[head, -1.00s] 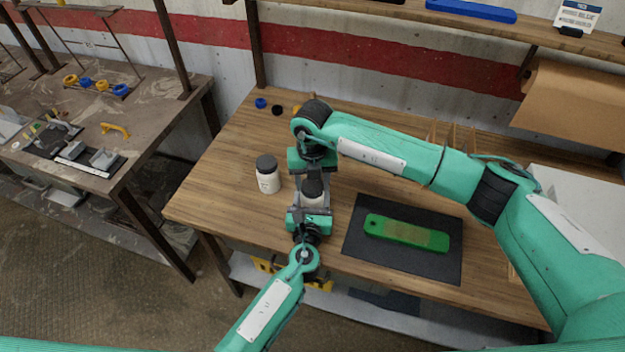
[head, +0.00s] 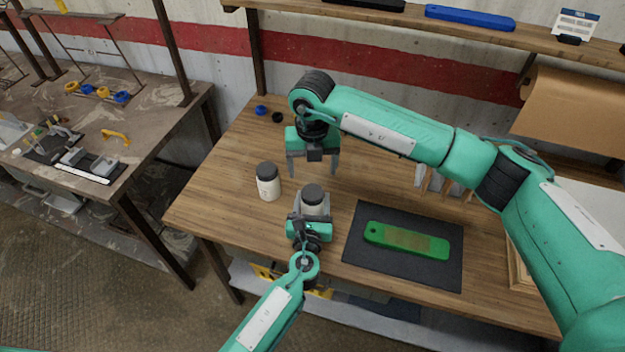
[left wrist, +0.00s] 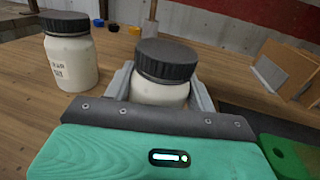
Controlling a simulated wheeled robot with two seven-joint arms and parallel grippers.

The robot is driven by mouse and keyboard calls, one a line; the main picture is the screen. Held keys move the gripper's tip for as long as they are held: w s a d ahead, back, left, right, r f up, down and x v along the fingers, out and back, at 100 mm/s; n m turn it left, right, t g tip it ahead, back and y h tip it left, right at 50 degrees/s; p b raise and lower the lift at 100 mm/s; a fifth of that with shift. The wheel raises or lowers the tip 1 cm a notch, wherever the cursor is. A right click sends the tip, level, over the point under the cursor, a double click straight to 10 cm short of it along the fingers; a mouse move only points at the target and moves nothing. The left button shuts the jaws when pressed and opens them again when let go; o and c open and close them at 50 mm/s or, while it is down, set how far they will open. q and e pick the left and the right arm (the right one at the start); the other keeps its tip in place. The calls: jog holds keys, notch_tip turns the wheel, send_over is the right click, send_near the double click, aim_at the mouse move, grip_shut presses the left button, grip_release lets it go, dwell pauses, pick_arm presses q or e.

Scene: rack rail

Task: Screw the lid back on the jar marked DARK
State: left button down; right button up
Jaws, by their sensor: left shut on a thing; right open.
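A white jar with a dark lid (head: 313,194) stands upright on the wooden table. My left gripper (head: 312,208) is shut around this jar's body from the front. In the left wrist view the dark ribbed lid (left wrist: 166,60) sits on top of the jar (left wrist: 160,92), looking level; its label is hidden. A second white jar (head: 269,188) with a dark lid stands to the left; its label in the left wrist view (left wrist: 68,60) is only partly legible. My right gripper (head: 313,166) is open and empty above the table, behind the held jar.
A green bar (head: 406,238) lies on a dark mat (head: 365,262) to the right. Small blue (head: 261,110) and black (head: 278,117) pieces lie at the back left. A wooden rack (head: 440,182) stands at the right rear.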

notch_tip(320, 180, up, 4)
dwell(0.4)
pick_arm(q)
jog(key=shift+c, duration=2.1)
grip_release()
jog(key=s+b, duration=0.1)
jog(key=s, duration=0.3)
jog(key=s+a+b, duration=0.1)
jog(key=s, duration=0.3)
jog(key=s+b, duration=0.1)
jog(key=s, duration=0.4)
jog(key=shift+a+f, duration=0.1)
jog(key=shift+a, duration=0.05)
jog(key=shift+s, duration=0.4)
pick_arm(e)
jog(key=shift+f, duration=1.55)
